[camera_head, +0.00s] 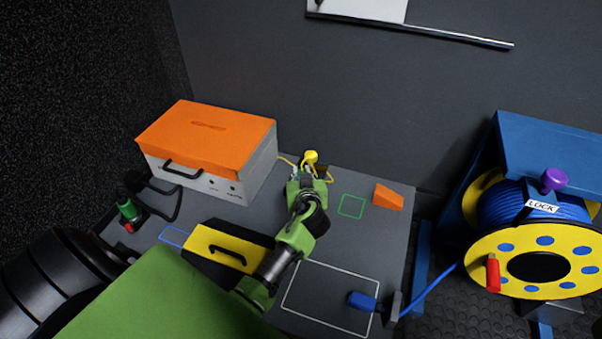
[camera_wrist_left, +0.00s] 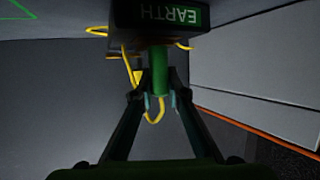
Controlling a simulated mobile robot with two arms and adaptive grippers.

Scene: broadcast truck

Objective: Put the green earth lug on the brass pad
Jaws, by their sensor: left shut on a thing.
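My left gripper (camera_head: 307,172) reaches to the back of the bench, beside a small black block (camera_head: 321,171) and a yellow cable (camera_head: 311,157). In the left wrist view the gripper (camera_wrist_left: 160,98) is shut on a green cylinder, which I take for the green earth lug (camera_wrist_left: 159,72). The lug's far end meets or overlaps the black block with the EARTH label (camera_wrist_left: 182,16); I cannot tell whether they touch. A yellow cable loop (camera_wrist_left: 154,117) hangs by the fingertips. I cannot make out the brass pad. My right gripper is not in view.
An orange-topped case (camera_head: 205,137) stands at the back left. A black-and-yellow case (camera_head: 228,249) lies beside my left arm. An orange wedge (camera_head: 388,197) and a blue connector (camera_head: 362,301) are on the right of the bench. A cable reel (camera_head: 480,252) stands beyond its right edge.

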